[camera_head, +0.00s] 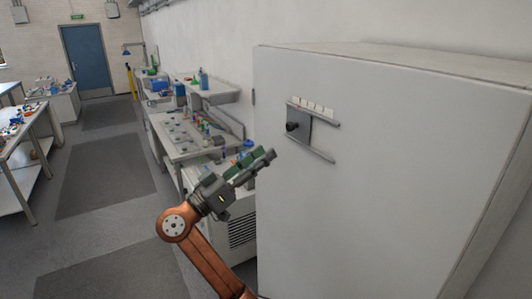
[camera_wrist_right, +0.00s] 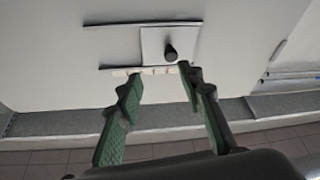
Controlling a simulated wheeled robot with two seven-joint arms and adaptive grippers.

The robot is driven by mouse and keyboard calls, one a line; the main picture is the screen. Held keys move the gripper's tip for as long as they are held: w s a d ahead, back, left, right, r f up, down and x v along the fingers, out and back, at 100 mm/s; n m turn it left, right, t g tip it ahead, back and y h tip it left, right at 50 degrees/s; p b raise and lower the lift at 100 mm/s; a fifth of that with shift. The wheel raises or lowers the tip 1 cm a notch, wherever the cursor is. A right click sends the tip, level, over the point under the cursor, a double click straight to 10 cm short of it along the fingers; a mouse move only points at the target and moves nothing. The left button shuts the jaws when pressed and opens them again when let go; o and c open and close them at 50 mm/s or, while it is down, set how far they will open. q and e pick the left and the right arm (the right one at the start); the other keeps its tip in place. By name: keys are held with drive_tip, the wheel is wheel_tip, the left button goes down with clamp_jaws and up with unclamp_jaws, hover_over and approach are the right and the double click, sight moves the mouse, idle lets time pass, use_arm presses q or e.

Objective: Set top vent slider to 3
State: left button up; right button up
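The vent slider is a grey plate (camera_head: 303,131) with a dark round knob (camera_head: 292,126), set between two rails on the white cabinet. It stands at the left end of the rails in the head view. A row of pale scale tabs (camera_head: 313,106) runs along the upper rail; their numbers are too small to read. My right gripper (camera_head: 264,160) is in front of the cabinet, left of and below the slider in the head view. In the right wrist view the gripper's fingers (camera_wrist_right: 161,76) are apart and empty, with the plate (camera_wrist_right: 155,42) and knob (camera_wrist_right: 170,53) beyond them. My left gripper is out of view.
The tall white cabinet (camera_head: 390,190) fills the right side. A workbench (camera_head: 178,138) with bottles and small items stands along the wall behind my right gripper. More tables are at the left. The grey floor between is clear.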

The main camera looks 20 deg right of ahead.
drive_tip(key=v, duration=1)
drive_tip(key=shift+w, duration=0.1)
